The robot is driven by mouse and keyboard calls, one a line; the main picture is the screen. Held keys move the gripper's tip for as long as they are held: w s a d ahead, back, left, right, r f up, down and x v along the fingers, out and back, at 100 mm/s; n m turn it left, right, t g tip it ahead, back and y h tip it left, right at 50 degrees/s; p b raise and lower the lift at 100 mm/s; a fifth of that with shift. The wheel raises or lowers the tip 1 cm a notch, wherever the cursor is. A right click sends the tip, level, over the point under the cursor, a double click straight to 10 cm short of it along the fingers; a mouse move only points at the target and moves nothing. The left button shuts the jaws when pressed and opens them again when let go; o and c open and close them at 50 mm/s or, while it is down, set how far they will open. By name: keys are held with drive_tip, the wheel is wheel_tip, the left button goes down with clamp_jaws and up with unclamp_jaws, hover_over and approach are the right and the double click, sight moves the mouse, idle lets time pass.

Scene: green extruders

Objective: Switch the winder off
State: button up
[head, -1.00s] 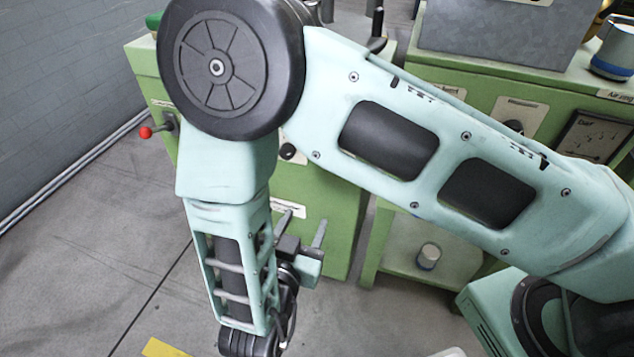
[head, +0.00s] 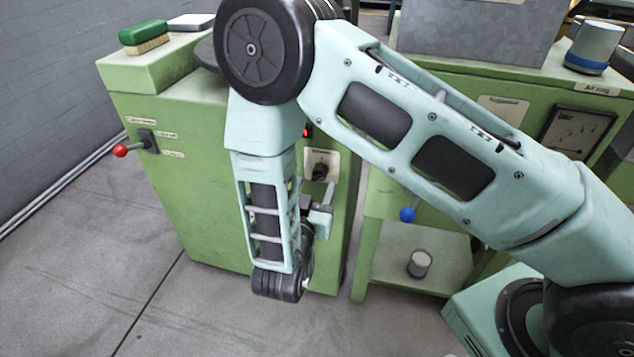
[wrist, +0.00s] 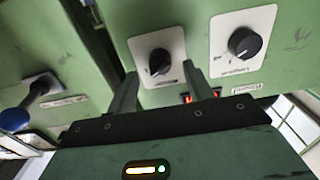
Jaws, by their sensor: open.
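A black rotary knob on a pale plate (head: 320,172) is on the front of the left green cabinet (head: 200,190). In the wrist view two black knobs show on a green panel: one in the middle (wrist: 159,62) and one to its right (wrist: 244,43). I cannot read which one is the winder's. My gripper (head: 319,203) is in front of the cabinet, just below the knob plate. In the wrist view my gripper (wrist: 163,88) is open and empty, its fingers either side of the middle knob in the picture. I cannot tell whether they touch the panel.
A red-ball lever (head: 120,150) sticks out of the cabinet's left side, and a blue-ball lever (head: 407,215) hangs right of my gripper. A brush (head: 143,36) lies on top. A cup (head: 419,264) stands on the low shelf (head: 390,260). Floor at left is clear.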

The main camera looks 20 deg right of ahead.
sight(317, 180)
drive_tip(key=shift+x, duration=1.6)
drive_tip(key=c, duration=1)
drive_tip(key=shift+o, duration=0.2)
drive_tip(key=shift+r+n+p, duration=0.1)
drive_tip(key=shift+n+p, duration=0.2)
drive_tip(key=shift+r+n+p, duration=0.15)
drive_tip(key=shift+n+p, duration=0.85)
drive_tip(key=shift+p, duration=0.1)
drive_tip(key=n+p, duration=0.3)
drive_tip(key=shift+s+n, duration=0.1)
drive_tip(key=shift+n, duration=0.2)
drive_tip(key=n+p, duration=0.1)
drive_tip(key=n, duration=0.1)
drive_tip(key=n+p, duration=0.2)
drive_tip(key=n, duration=0.1)
drive_tip(key=shift+f+n+p, duration=0.2)
drive_tip(key=shift+n+p, duration=0.1)
